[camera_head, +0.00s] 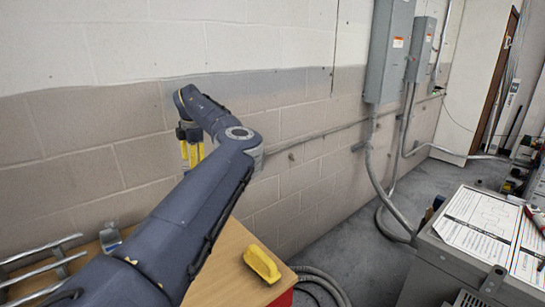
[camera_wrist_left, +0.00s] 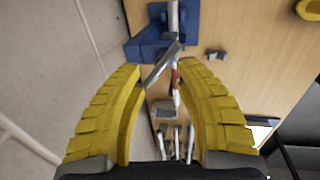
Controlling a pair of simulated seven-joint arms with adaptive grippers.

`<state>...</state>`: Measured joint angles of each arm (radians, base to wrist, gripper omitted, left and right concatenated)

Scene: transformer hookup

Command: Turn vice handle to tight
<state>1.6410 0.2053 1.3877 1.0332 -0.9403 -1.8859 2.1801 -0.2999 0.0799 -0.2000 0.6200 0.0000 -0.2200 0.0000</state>
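The blue vice (camera_wrist_left: 148,47) is on the wooden bench at the top of the left wrist view. Its silver handle (camera_wrist_left: 162,66) slants down and left from the vice. My left gripper (camera_wrist_left: 160,68) is open, with its yellow fingers apart on either side of the handle. The handle's lower end looks close to the left finger; I cannot tell whether they touch. In the head view, my left gripper (camera_head: 192,152) hangs above the bench near the wall, fingers down. I do not make out the vice in the head view. My right gripper is in neither view.
A yellow object (camera_head: 262,263) lies on the bench's right end (camera_head: 222,262). Metal bars (camera_head: 42,262) are at the lower left. In the left wrist view, several tools (camera_wrist_left: 175,140) lie below the handle. A grey cabinet (camera_head: 465,262) with papers stands right.

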